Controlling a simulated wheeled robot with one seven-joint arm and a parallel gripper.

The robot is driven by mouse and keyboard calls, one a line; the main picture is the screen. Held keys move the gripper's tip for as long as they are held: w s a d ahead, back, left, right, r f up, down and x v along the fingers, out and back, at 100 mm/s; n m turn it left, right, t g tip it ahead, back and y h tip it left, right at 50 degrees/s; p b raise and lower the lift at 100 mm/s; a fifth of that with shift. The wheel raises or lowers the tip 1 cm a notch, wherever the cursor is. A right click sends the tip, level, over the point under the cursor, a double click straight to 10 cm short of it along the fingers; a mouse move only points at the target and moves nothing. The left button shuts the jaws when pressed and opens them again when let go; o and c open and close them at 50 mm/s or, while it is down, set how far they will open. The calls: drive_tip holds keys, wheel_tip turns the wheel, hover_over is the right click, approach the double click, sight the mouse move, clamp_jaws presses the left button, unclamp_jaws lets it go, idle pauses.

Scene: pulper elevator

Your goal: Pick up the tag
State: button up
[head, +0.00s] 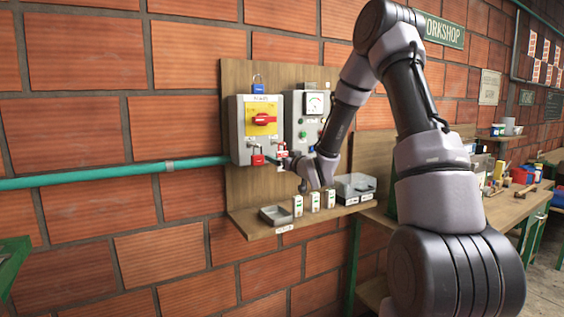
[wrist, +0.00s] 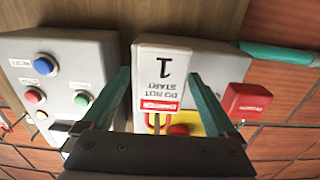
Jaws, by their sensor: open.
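The tag (wrist: 163,75) is a white card with a red DANGER band, the words DO NOT START and a large 1, upside down in the wrist view. It appears in front of the grey switch box with the yellow panel (wrist: 205,67). My gripper (wrist: 159,80) is open, with one teal finger on each side of the tag. I see no clear contact between fingers and tag. In the head view my gripper (head: 287,160) is at the lower right of the switch box (head: 240,150), and the tag is hard to make out there.
A red padlock (head: 257,159) hangs under the switch box, and a blue padlock (head: 258,88) is above it. A grey control box (head: 305,110) with buttons is close on the right. A ledge (head: 250,225) below holds a grey tray (head: 275,215) and several small items. A teal pipe (head: 100,175) runs left.

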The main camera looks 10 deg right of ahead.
drive_tip(key=shift+x, duration=0.85)
drive_tip(key=c, duration=1.4)
drive_tip(key=shift+c, duration=0.2)
drive_tip(key=shift+r, duration=0.1)
